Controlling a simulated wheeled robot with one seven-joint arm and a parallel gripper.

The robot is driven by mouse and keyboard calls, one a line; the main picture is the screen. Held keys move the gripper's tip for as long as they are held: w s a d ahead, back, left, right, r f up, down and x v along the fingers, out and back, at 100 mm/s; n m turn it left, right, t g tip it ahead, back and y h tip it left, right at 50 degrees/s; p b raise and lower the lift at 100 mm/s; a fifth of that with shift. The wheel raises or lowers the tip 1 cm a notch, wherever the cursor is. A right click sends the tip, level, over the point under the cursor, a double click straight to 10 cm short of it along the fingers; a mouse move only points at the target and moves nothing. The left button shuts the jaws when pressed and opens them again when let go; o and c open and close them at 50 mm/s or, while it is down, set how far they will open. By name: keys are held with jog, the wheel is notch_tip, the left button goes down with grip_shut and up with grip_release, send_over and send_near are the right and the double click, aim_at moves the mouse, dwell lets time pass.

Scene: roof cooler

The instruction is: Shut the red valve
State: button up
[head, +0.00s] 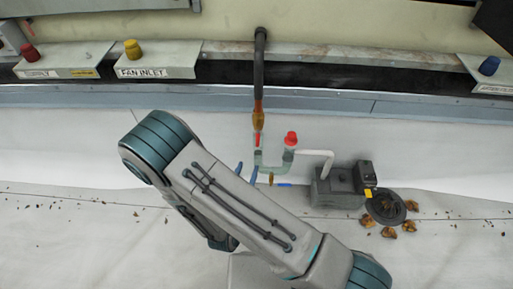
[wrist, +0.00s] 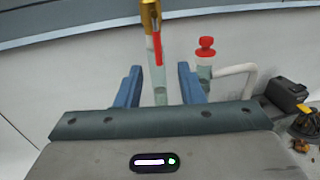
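The red valve has a brass body (head: 258,114) on the vertical pipe below the dark hose. Its red lever (head: 258,139) points down, in line with the pipe. In the wrist view the brass body (wrist: 150,14) is at the top, with the red lever (wrist: 158,48) hanging in front of the clear pipe. My gripper (head: 246,172) is open and empty. In the wrist view its blue fingers (wrist: 160,86) stand apart to either side of the clear pipe and below the lever's tip. I cannot tell how far they are from the pipe.
A red cap (head: 291,138) tops the clear standpipe to the right. A white pipe (head: 318,154) runs to a grey pump box (head: 338,187). A drain (head: 386,207) with dry leaves is at right. Labelled ledges (head: 158,60) line the wall.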

aim_at(258, 138)
jog(key=b+x, duration=0.1)
jog(key=x, duration=0.3)
jog(key=b+x, duration=0.1)
jog(key=x, duration=0.4)
jog(key=b+x, duration=0.1)
jog(key=x, duration=0.3)
jog(key=shift+w+a+f, duration=0.2)
jog(key=shift+w, duration=0.2)
jog(key=shift+c, duration=0.3)
grip_shut()
